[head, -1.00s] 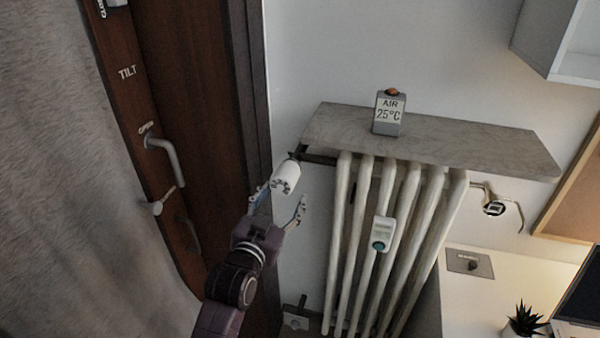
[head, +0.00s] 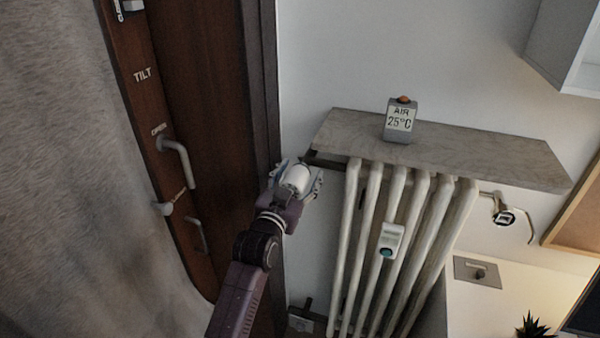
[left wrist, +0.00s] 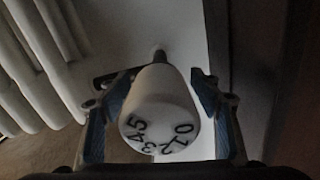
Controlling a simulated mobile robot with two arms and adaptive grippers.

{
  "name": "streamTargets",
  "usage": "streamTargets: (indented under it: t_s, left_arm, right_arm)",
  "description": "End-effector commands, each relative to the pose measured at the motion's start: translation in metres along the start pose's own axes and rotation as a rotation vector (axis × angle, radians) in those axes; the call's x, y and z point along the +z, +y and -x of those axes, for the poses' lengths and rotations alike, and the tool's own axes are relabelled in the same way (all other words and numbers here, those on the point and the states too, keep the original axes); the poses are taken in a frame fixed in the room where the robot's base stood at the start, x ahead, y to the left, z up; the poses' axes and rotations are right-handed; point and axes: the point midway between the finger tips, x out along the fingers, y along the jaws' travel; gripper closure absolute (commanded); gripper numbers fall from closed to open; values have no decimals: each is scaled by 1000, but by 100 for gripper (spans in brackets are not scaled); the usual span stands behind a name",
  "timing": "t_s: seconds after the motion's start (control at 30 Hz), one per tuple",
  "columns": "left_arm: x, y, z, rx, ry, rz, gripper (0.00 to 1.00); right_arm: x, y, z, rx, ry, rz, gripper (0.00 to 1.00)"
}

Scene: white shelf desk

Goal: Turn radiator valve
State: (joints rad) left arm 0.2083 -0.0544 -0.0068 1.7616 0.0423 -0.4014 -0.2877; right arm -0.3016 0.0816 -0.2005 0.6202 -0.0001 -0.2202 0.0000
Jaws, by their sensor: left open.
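The white radiator valve knob (head: 296,180) sticks out at the upper left end of the radiator (head: 385,250). In the left wrist view the knob (left wrist: 160,112) shows its numbered face, with 0 at the right and 5 at the left. My left gripper (head: 297,182) is open, with one finger on each side of the knob. In the left wrist view the fingers of the left gripper (left wrist: 160,100) have blue pads, and a gap seems to show on each side, though contact is hard to judge. My right gripper is not in view.
A stone shelf (head: 470,150) covers the radiator and carries an air thermometer (head: 400,120) reading 25°C. A small device (head: 390,240) hangs on the ribs. A wooden frame with a handle (head: 178,160) and a curtain (head: 70,200) stand at left.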

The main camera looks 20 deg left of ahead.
Motion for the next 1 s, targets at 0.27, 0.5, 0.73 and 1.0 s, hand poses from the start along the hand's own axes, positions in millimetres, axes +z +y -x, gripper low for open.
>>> streamTargets:
  t_s: [0.27, 0.5, 0.73, 1.0]
  left_arm:
    - [0, 0, 0, 0, 0, 0, 47]
    - [0, 0, 0, 0, 0, 1, 73]
    - [0, 0, 0, 0, 0, 5, 84]
    - [-2, 0, 0, 0, 0, 91, 84]
  right_arm:
    - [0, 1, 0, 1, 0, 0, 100]
    - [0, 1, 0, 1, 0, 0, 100]
    - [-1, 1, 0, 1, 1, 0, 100]
    - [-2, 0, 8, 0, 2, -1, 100]
